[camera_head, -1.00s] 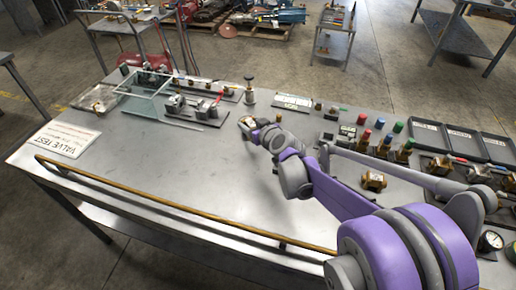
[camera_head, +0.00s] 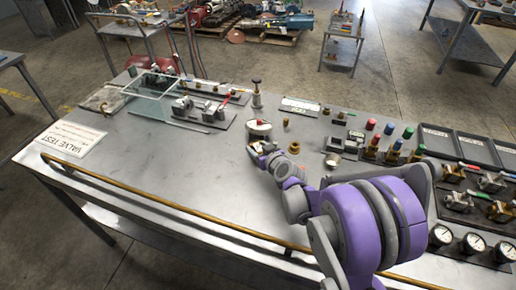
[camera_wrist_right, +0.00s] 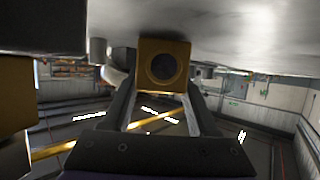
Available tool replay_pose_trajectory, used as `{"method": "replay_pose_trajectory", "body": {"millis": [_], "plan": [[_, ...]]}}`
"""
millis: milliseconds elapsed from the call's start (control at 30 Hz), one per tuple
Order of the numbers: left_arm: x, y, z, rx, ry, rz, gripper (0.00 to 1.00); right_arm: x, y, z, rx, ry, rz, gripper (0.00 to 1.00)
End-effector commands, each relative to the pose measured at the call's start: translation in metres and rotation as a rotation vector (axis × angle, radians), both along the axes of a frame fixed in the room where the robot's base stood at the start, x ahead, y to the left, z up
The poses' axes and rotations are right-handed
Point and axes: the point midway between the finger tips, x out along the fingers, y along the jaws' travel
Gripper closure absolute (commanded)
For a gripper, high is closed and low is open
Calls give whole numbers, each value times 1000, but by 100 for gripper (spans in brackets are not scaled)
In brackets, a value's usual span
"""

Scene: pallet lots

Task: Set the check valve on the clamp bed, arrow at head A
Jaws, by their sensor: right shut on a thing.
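The check valve is a brass, squarish block with a dark round bore. It shows in the right wrist view (camera_wrist_right: 163,65) between the two fingers of my right gripper (camera_wrist_right: 163,108), which is shut on it. The arrow on the valve and the head letters cannot be made out. My left gripper is not in view.
A clear shield (camera_head: 160,108) stands left of the clamp bed. Brass fittings (camera_head: 294,147), coloured-cap valves (camera_head: 372,145), dark trays (camera_head: 475,147) and gauges (camera_head: 473,243) fill the right side. A brass rail (camera_head: 170,205) edges the front. The front-left tabletop is mostly bare.

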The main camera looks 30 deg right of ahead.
Motion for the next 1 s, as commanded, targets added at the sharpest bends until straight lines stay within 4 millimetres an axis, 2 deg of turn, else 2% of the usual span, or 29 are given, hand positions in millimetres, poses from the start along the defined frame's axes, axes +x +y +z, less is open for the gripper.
{"method": "replay_pose_trajectory", "body": {"millis": [200, 233, 400, 767, 867, 1000], "plan": [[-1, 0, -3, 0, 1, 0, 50, 0, 0, -3, 0, 0, 0, 100], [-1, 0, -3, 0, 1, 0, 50, 0, 0, -4, 0, 0, 0, 38], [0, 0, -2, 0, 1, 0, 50, 0, 0, -2, 0, 0, 0, 10], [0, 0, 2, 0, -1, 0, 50, -1, 0, 3, 0, 0, 0, 10], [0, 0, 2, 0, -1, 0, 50, -13, 1, 7, 1, 0, -2, 10], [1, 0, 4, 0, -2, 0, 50, -40, 3, 18, 1, 0, -3, 10]]}}
